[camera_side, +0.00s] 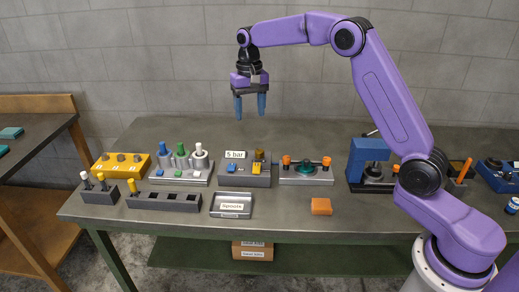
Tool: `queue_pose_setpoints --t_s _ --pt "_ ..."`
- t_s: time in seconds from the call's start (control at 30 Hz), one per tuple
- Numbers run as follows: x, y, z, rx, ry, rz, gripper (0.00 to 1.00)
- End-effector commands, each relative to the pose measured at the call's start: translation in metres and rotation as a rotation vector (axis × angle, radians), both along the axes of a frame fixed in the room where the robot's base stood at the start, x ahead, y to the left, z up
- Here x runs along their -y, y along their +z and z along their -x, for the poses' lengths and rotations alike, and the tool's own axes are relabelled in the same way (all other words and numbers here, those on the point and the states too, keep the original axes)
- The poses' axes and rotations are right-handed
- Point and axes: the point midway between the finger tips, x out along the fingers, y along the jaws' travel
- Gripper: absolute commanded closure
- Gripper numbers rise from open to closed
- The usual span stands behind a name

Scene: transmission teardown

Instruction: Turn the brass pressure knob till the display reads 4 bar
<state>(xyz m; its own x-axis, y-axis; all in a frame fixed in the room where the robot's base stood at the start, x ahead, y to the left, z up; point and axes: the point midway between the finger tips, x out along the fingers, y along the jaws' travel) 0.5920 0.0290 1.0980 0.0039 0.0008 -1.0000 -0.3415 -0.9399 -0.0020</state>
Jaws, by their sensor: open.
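The brass pressure knob (260,154) stands on the right part of a grey box (231,181) in the middle of the table. The white display label (236,154) at the back of this box reads 5 bar. My gripper (250,117) is open and empty, with its two blue fingers pointing down. It hangs in the air and appears above the box, apart from the knob. The knob is small in this view, so its turn angle cannot be told.
Left of the box stand a fixture with coloured cylinders (182,155) and a yellow block (121,166). To the right are a fixture with orange knobs (306,172) and a blue press (366,155). In front lie a labelled tray (231,214) and an orange block (321,206).

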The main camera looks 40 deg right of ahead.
Motion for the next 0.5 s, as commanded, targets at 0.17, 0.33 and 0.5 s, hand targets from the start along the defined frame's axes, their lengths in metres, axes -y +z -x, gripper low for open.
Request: queue_pose_setpoints --t_s 0.17,0.33,0.5 --pt "0.045 -0.013 -0.030 -0.005 -0.177 0.001 0.39" --pt "0.069 -0.019 -0.041 -0.006 -0.267 0.000 0.39" --pt "0.075 -0.025 -0.043 -0.006 -0.289 0.000 0.39"
